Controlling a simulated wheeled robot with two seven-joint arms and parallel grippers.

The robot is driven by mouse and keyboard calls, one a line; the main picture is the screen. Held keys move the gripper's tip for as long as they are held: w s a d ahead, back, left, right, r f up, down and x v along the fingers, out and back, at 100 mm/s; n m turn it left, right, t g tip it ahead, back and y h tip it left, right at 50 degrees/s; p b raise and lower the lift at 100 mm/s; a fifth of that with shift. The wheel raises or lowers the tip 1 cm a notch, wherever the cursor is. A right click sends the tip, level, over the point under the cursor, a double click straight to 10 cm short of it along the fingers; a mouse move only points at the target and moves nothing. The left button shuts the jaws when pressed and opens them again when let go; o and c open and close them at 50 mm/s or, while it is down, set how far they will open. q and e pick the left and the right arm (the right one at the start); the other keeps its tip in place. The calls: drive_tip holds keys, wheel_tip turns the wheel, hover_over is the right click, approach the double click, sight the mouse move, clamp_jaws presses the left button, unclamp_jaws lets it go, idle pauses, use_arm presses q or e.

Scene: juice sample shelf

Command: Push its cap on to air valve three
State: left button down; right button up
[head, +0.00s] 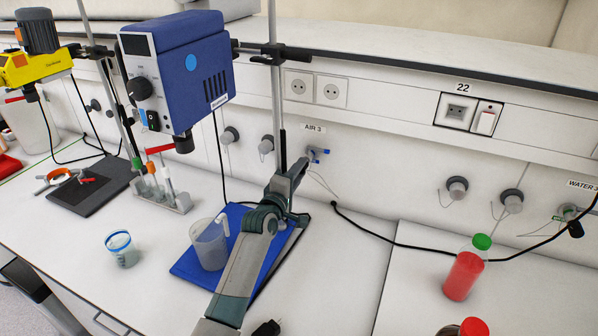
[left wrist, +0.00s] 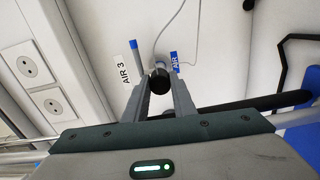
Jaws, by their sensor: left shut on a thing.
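Air valve three (head: 316,155), grey with blue handle ends, sticks out of the white wall panel below the label AIR 3 (head: 313,128). My left gripper (head: 299,168) reaches up to it from below, just left of the valve in the head view. In the left wrist view, its fingers (left wrist: 161,84) are shut on a dark round cap (left wrist: 161,79). The cap sits in front of the valve's outlet, in line with it or nearly so. I cannot tell whether cap and valve touch. The head view hides the cap behind the gripper. My right gripper is not in view.
A blue stirrer (head: 180,65) on a metal stand (head: 276,100) rises left of the gripper. A beaker (head: 209,243) stands on a blue mat (head: 183,268) beside my arm. A red bottle (head: 464,270) stands at right. A black cable (head: 375,234) runs along the bench.

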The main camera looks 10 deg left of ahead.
use_arm(q)
drive_tip(key=shift+w+d+b, duration=0.15)
drive_tip(key=shift+w+b, duration=0.15)
drive_tip(key=shift+w, duration=0.4)
idle(0.7)
drive_tip(key=c, duration=1.4)
unclamp_jaws()
drive_tip(key=shift+s+f, duration=0.1)
drive_tip(key=shift+s, duration=0.35)
drive_tip(key=shift+s+a+b, duration=0.6)
drive_tip(key=shift+s+b, duration=0.15)
drive_tip(key=shift+s, duration=1.95)
drive_tip(key=shift+s+a+b, duration=0.55)
drive_tip(key=shift+s+b, duration=0.2)
drive_tip(key=shift+s, duration=1.95)
drive_tip(key=shift+s+a+b, duration=0.6)
drive_tip(key=shift+s+b, duration=0.15)
drive_tip(key=shift+s, duration=1.95)
